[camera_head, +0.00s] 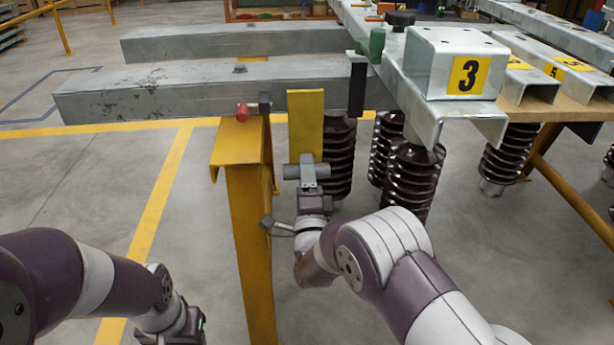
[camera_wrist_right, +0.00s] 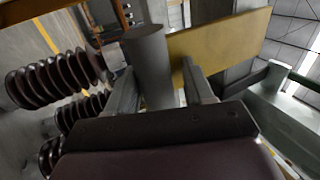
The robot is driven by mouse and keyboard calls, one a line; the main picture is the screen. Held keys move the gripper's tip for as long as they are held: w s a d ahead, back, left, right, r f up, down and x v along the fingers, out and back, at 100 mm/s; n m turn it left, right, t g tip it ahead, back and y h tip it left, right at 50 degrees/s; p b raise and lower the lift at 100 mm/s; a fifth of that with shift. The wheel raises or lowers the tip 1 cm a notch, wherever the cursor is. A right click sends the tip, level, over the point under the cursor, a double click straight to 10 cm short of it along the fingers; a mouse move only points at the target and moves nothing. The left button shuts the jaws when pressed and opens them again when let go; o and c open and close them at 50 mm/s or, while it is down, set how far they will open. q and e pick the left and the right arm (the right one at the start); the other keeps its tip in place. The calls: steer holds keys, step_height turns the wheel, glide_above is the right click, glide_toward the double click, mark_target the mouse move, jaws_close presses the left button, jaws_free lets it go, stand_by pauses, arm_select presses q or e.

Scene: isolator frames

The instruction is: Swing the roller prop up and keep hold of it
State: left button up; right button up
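The roller prop is a yellow plate (camera_head: 306,122) hanging upright below the grey beam, with a grey roller (camera_head: 290,172) lying crosswise at its lower end. My right gripper (camera_head: 308,170) is at the roller, one finger showing across its front. In the right wrist view the roller (camera_wrist_right: 150,62) stands between the two fingers of my right gripper (camera_wrist_right: 162,88), with a narrow gap beside the right finger, so it looks open around it. The yellow plate (camera_wrist_right: 225,42) runs off behind that finger. My left gripper (camera_head: 185,328) is low at the left, its fingers not clear.
A yellow trestle (camera_head: 248,220) stands just left of the prop, under the grey beam (camera_head: 160,95) with a red knob (camera_head: 242,112). Brown ribbed insulators (camera_head: 412,180) hang close on the right, below a bracket marked 3 (camera_head: 440,55). The floor at left is free.

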steer(key=shift+f, duration=0.2)
steer(key=shift+c, duration=0.4)
steer(key=s+r+g+p, duration=0.1)
steer(key=s+p, duration=0.1)
steer(key=p, duration=0.3)
steer(key=shift+r+g+p, duration=0.1)
steer(key=shift+g+p, duration=0.2)
steer(key=shift+g, duration=0.1)
jaws_close()
steer(key=shift+s, duration=0.25)
